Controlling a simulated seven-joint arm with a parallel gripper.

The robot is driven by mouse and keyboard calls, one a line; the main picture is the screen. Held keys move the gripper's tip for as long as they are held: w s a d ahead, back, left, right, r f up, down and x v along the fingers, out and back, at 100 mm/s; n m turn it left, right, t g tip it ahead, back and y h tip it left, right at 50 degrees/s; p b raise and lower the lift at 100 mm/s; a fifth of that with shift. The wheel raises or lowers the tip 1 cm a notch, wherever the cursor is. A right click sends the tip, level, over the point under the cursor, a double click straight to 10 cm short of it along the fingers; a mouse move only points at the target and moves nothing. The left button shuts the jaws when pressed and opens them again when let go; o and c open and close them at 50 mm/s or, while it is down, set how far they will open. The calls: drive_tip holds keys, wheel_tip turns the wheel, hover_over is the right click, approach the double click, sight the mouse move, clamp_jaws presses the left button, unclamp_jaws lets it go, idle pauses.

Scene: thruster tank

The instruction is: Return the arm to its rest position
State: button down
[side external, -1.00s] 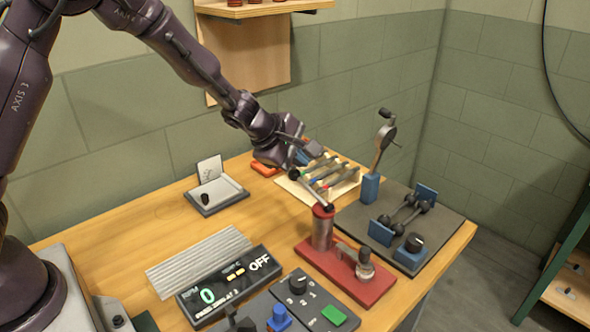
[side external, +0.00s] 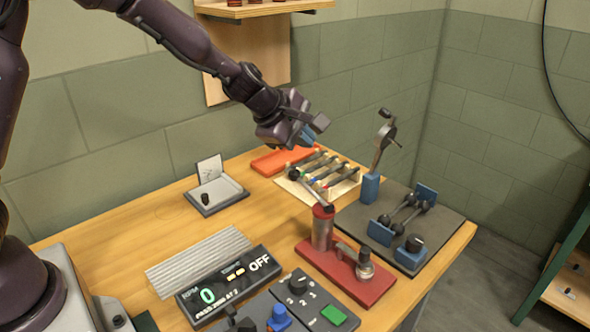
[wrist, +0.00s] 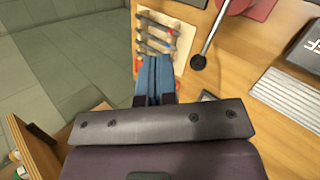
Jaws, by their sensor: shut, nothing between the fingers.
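My gripper (side external: 309,136) is in the air above the back of the wooden workbench (side external: 120,229), over the rack of tools and the orange tray. In the wrist view its blue fingers (wrist: 154,65) are together with nothing between them. The red-based hand pump (side external: 322,235), with its black-knobbed lever (side external: 311,189) raised at a slant, stands in front of the gripper and apart from it. The lever's black knob also shows in the wrist view (wrist: 198,62), to the right of the fingers.
The tool rack (side external: 345,177) and orange tray (side external: 285,160) lie below the gripper. A dark board (side external: 440,235) with blue fixtures and an upright crank (side external: 383,145) stands at right. A display reading OFF (side external: 230,286) is in front. A wall shelf (side external: 262,10) is above.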

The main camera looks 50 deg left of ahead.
idle(0.3)
drive_tip(key=s+d+r+m+g+h, duration=0.1)
drive_tip(key=s+d+m+g, duration=0.1)
drive_tip(key=s+m, duration=0.4)
drive_tip(key=s+d+r+m+g+h, duration=0.1)
drive_tip(key=s+d+m+g, duration=0.1)
drive_tip(key=s+m, duration=0.4)
drive_tip(key=s+a+r+m+y, duration=0.1)
drive_tip(key=s+a+r+m, duration=0.1)
drive_tip(key=s, duration=0.4)
drive_tip(key=s+a+r+m+t+y, duration=0.1)
drive_tip(key=s+a+r+m, duration=0.1)
drive_tip(key=s+r+m, duration=0.2)
drive_tip(key=s+a+r+m+y, duration=0.1)
drive_tip(key=s+a+r+m, duration=0.1)
drive_tip(key=s, duration=0.6)
drive_tip(key=shift+s+a+r+m, duration=0.2)
drive_tip(key=shift+s+r+m, duration=0.25)
drive_tip(key=shift+r, duration=0.4)
drive_tip(key=shift+w, duration=0.1)
